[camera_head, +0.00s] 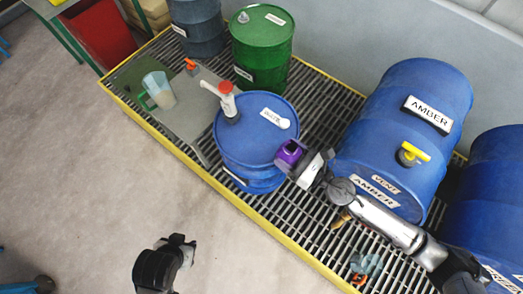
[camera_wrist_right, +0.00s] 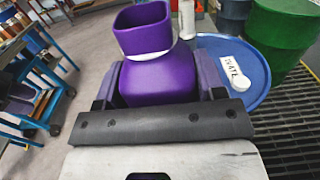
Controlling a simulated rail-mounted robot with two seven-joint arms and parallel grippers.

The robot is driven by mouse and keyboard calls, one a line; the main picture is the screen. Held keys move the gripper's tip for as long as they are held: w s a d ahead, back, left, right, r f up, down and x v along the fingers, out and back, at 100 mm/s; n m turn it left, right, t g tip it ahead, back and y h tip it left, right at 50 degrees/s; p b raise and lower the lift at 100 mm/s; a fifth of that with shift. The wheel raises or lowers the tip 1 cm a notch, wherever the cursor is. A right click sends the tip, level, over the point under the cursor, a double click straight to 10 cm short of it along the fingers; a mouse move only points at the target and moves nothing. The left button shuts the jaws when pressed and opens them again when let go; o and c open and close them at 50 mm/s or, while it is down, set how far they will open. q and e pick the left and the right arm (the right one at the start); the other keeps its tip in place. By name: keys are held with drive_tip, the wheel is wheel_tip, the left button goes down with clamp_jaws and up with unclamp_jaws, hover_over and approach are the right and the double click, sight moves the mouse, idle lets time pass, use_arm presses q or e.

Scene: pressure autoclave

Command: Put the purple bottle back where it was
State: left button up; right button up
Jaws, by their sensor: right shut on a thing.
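The purple bottle (camera_head: 289,154) is held at the right edge of the blue drum with a white-and-red pump (camera_head: 250,160). My right gripper (camera_head: 297,160) is shut on it. In the right wrist view the purple bottle (camera_wrist_right: 158,75) stands between the two fingers of my right gripper (camera_wrist_right: 160,88), with its wide square mouth towards the top of the picture. Whether its base touches anything is hidden. My left gripper (camera_head: 180,240) is at the bottom, over the bare floor and away from the bottle; its fingers are too unclear to judge.
A yellow-edged grating (camera_head: 305,225) carries the drums. A large blue AMBER drum (camera_head: 400,120) lies on the right, with a yellow tap. A green drum (camera_head: 262,50) stands behind. A clear jug (camera_head: 158,90) stands on a grey plate at left. The floor in front is open.

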drive_tip(key=shift+w+a+f, duration=0.1)
drive_tip(key=shift+f, duration=0.4)
drive_tip(key=shift+w+a+f+b, duration=1.2)
drive_tip(key=shift+w+f, duration=0.2)
drive_tip(key=shift+f, duration=0.4)
drive_tip(key=shift+w+a+f+b, duration=1.25)
drive_tip(key=shift+w+f, duration=0.1)
drive_tip(key=shift+f, duration=0.4)
drive_tip(key=shift+w+a+f+b, duration=1.2)
drive_tip(key=shift+w+f, duration=0.2)
drive_tip(key=shift+f, duration=0.4)
drive_tip(key=shift+f, duration=0.25)
drive_tip(key=o, duration=1.1)
drive_tip(key=shift+r, duration=0.1)
